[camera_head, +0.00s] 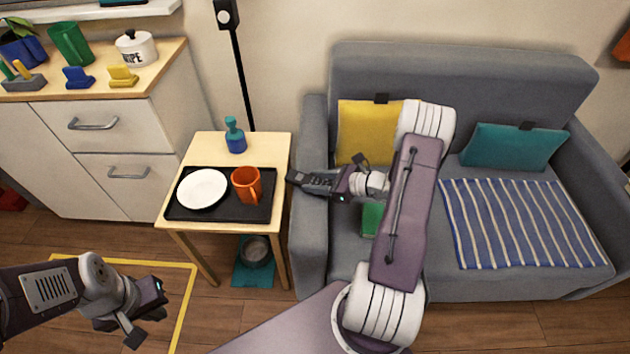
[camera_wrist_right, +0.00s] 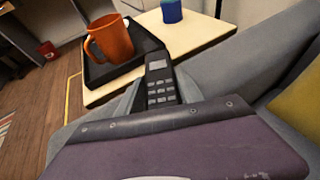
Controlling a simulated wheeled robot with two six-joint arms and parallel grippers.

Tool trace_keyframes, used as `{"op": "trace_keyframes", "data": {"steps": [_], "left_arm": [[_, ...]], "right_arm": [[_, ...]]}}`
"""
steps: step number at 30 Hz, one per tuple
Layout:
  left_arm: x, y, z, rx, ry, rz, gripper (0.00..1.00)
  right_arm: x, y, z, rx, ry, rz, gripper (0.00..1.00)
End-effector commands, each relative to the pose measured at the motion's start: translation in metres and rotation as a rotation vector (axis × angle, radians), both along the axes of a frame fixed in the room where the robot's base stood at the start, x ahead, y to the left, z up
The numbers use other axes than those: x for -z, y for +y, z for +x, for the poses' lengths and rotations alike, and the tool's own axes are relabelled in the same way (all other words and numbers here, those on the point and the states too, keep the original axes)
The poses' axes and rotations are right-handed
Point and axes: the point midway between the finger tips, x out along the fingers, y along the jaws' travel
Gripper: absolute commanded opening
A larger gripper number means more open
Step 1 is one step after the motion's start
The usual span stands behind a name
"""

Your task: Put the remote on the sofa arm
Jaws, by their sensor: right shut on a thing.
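The remote (camera_head: 312,181), dark with a keypad and a small screen, is held by my right gripper (camera_head: 343,184). It also shows in the right wrist view (camera_wrist_right: 160,76), sticking out beyond the gripper. In the head view the remote lies over the left sofa arm (camera_head: 309,240), its far end pointing left toward the side table. I cannot tell whether it touches the arm. The grey sofa (camera_head: 455,75) stands against the wall. My left gripper (camera_head: 146,312) is open and empty over the floor at lower left.
A wooden side table (camera_head: 265,147) beside the sofa arm carries a black tray (camera_head: 222,213) with a white plate (camera_head: 202,188) and an orange mug (camera_head: 246,184), plus a blue bottle (camera_head: 235,137). Cushions and a striped blanket (camera_head: 520,222) lie on the sofa.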

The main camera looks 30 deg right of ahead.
Motion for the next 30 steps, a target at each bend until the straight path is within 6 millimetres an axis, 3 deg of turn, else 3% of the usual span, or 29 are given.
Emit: {"op": "trace_keyframes", "data": {"steps": [2,3,6,17,30], "left_arm": [[0.002,0.000,0.000,0.000,0.000,0.000,0.00],[0.002,0.000,0.000,0.000,0.000,0.000,0.00],[0.001,0.000,0.000,0.000,0.000,0.000,0.00],[-0.003,0.000,0.000,0.000,0.000,0.000,0.00],[-0.029,0.000,0.000,0.000,0.000,0.000,0.00]], "right_arm": [[0.002,0.000,0.000,0.000,0.000,0.000,0.00],[0.002,0.000,0.000,0.000,-0.001,0.001,0.46],[0.002,0.000,0.000,0.000,0.000,0.000,0.69],[-0.002,-0.004,-0.005,0.003,0.000,0.000,0.69],[-0.033,-0.048,-0.065,0.002,0.000,0.000,0.69]]}}
